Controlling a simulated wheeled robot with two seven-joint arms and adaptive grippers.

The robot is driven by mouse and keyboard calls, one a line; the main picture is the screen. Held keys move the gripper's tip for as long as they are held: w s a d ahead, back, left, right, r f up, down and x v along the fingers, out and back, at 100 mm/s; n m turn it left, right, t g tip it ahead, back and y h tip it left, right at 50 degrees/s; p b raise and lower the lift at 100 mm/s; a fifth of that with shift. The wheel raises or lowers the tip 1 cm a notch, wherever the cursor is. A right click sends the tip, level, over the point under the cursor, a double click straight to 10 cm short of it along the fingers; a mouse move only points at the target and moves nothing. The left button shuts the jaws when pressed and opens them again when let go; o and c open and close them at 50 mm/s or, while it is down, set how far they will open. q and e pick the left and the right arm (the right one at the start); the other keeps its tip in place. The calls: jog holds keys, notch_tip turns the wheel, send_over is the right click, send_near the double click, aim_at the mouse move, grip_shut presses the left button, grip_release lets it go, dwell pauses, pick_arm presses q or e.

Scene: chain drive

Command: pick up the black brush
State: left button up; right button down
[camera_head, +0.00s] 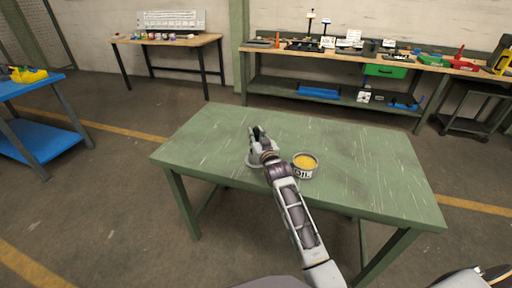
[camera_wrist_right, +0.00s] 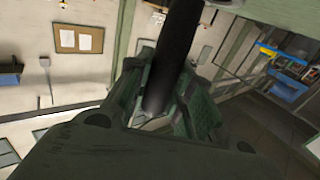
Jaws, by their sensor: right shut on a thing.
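My right gripper (camera_head: 257,133) is over the green table, left of the oil tin. In the right wrist view its two green-looking fingers (camera_wrist_right: 163,100) are shut on the black brush (camera_wrist_right: 176,42). The brush shows there as a dark, rounded bar running from between the fingers to the top edge of the picture. Its far end is out of view. In the head view the brush is too small and too merged with the dark fingers to tell apart. My left gripper is not in view.
The green table (camera_head: 375,165) is mostly clear. An open tin marked OIL (camera_head: 305,165) with yellow contents stands beside my right wrist. A grey round thing (camera_head: 250,162) is partly hidden under the gripper. Benches with tools stand behind, and a blue table (camera_head: 38,87) stands at left.

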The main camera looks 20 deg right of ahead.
jog(key=shift+r, duration=0.15)
